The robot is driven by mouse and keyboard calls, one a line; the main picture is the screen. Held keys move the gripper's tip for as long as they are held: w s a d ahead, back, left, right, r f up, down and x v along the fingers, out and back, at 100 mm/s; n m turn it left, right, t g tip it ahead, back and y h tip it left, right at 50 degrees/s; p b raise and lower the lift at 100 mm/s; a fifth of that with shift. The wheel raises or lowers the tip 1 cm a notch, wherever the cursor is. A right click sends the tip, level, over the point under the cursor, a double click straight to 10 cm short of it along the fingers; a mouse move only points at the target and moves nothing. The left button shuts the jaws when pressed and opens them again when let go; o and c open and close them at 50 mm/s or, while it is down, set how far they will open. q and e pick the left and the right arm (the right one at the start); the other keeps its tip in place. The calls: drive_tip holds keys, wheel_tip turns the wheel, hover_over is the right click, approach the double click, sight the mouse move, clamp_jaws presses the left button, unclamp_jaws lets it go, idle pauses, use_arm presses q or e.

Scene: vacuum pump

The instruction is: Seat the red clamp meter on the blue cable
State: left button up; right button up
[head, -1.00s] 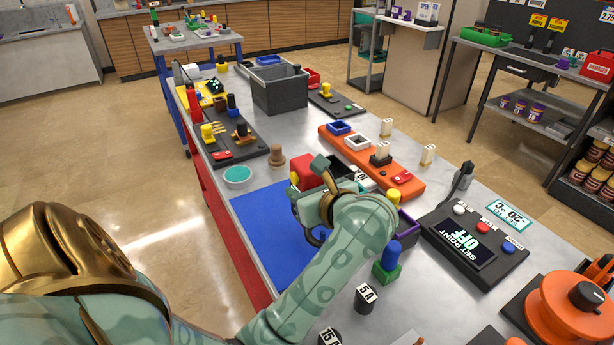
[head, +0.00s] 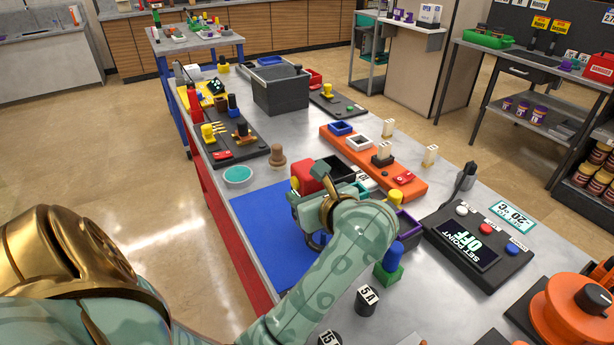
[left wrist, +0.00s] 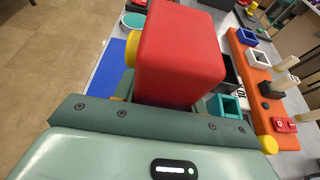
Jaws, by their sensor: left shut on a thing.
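The red clamp meter (head: 309,177) is a red block with a yellow knob on its side. My left gripper (head: 318,196) is shut on it, above the blue mat's right edge. The left wrist view shows the red block (left wrist: 180,55) between the fingers of my left gripper (left wrist: 168,104). A dark curved part (head: 316,241) shows under the gripper in the head view; I cannot tell if it belongs to the meter. I cannot make out the blue cable in either view. My right gripper is not in view.
The blue mat (head: 262,222) has bare room at the left. An orange board (head: 400,172) lies beyond the gripper. A blue peg on a green block (head: 389,268), a purple tray (head: 409,226) and a set-point box (head: 478,242) stand to the right.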

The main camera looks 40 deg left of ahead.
sight(307, 166)
use_arm(q)
drive_tip(key=shift+f+b, duration=0.5)
drive_tip(key=shift+f, duration=0.2)
drive_tip(key=shift+f, duration=0.3)
drive_tip(key=shift+f+b, duration=0.35)
drive_tip(key=shift+b, duration=0.15)
drive_tip(key=o, duration=1.2)
drive_tip(key=shift+f, duration=0.1)
drive_tip(key=shift+r+p, duration=3.35)
drive_tip(key=shift+r, duration=1.3)
